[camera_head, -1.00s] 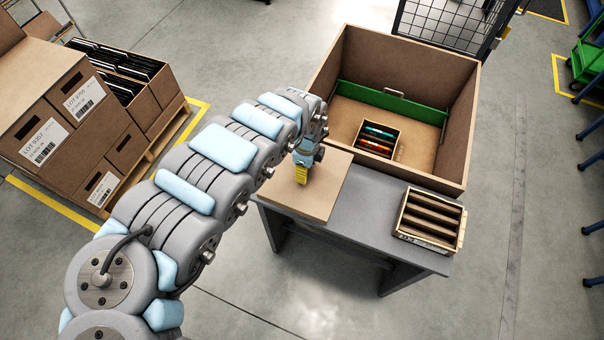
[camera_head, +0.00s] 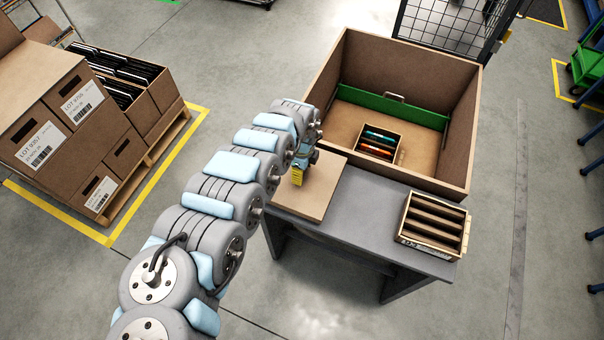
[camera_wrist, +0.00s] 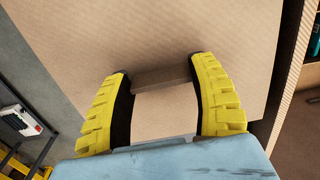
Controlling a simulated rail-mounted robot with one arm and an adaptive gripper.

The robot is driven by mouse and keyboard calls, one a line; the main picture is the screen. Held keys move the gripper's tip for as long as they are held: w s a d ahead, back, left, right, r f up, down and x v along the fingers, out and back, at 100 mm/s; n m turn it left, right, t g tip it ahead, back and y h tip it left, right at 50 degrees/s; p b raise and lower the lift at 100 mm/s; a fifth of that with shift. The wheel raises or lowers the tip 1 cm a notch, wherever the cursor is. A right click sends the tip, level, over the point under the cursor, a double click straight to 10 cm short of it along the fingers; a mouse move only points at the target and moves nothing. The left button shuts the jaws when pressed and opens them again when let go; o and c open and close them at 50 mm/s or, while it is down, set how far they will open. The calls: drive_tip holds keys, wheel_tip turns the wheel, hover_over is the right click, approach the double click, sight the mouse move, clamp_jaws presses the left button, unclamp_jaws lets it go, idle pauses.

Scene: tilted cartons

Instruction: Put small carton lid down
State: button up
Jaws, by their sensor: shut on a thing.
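The small carton lid (camera_head: 322,190) is a flat brown cardboard panel over the left end of the grey table (camera_head: 365,213). It looks level and close to the tabletop, but I cannot tell if it touches. My gripper (camera_head: 298,176) is above the lid with its yellow fingers pointing down. In the wrist view my gripper (camera_wrist: 160,78) has a finger on each side of a raised cardboard grip on the lid (camera_wrist: 140,35), and is shut on it. The small carton (camera_head: 380,140) is open inside the large box, with blue and orange items in it.
The large open box (camera_head: 465,130) with a green bar (camera_head: 350,95) stands behind the lid. A slotted crate (camera_head: 433,222) sits at the table's right end. Stacked cartons (camera_head: 60,110) stand on a pallet at left. The table between lid and crate is clear.

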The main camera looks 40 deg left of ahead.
drive_tip(key=shift+f, duration=0.95)
drive_tip(key=o, duration=1.1)
drive_tip(key=shift+f, duration=0.1)
drive_tip(key=shift+c, duration=0.2)
wheel_tip(320, 180, up, 12)
drive_tip(key=p, duration=0.1)
